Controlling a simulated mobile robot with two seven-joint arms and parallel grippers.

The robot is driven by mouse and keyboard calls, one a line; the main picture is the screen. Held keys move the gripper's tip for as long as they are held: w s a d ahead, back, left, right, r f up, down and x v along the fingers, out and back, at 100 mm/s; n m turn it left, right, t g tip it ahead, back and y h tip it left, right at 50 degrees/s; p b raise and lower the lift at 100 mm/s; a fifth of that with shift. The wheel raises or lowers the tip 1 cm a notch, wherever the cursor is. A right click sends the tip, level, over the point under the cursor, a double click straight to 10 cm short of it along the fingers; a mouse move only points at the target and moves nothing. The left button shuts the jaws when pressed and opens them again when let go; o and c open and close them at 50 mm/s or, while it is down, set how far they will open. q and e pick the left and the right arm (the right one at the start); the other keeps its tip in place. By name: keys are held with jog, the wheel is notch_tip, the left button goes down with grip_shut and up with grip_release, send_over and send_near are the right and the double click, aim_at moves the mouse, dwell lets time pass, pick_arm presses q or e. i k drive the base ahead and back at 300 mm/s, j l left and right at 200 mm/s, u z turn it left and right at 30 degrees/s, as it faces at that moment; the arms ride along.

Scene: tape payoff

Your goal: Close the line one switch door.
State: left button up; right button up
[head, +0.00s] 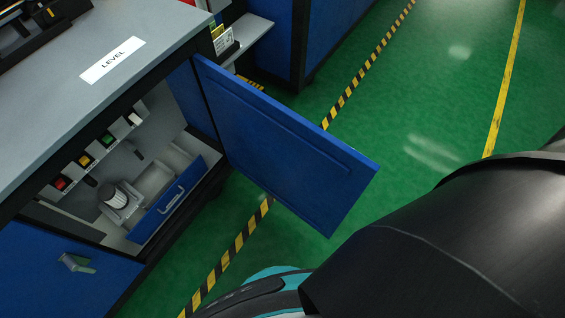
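The blue switch door (285,137) stands wide open in the head view, hinged at the right side of the cabinet opening and swung out over the floor. Inside the opening are a row of coloured buttons, including a red one (61,183), a yellow one (85,160) and a green one (108,139), and a grey ribbed knob (115,196). No label reading line one is visible. Neither gripper shows. A large black arm link of mine fills the lower right, close to the door's lower outer corner in the picture; I cannot tell if they touch.
A blue drawer front (168,200) with a handle sits in the opening. A second blue panel (50,270) with a grey handle is at lower left. The grey worktop (95,95) carries a LEVEL label. Green floor (440,100) right of the door is clear.

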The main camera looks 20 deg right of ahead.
aim_at(317, 175)
jog(key=k+l+u, duration=0.45)
jog(key=l, duration=0.35)
jog(key=k+l+u, duration=0.45)
jog(key=k+l, duration=0.2)
jog(key=i+l+u, duration=0.15)
jog(key=l, duration=0.2)
jog(key=i+l+u, duration=0.1)
jog(key=l, duration=0.25)
jog(key=i+l+u, duration=0.15)
jog(key=l, duration=0.2)
jog(key=i+l+u, duration=0.1)
jog(key=l, duration=0.25)
jog(key=i+l+u, duration=0.15)
jog(key=l, duration=0.25)
jog(key=k+j, duration=0.05)
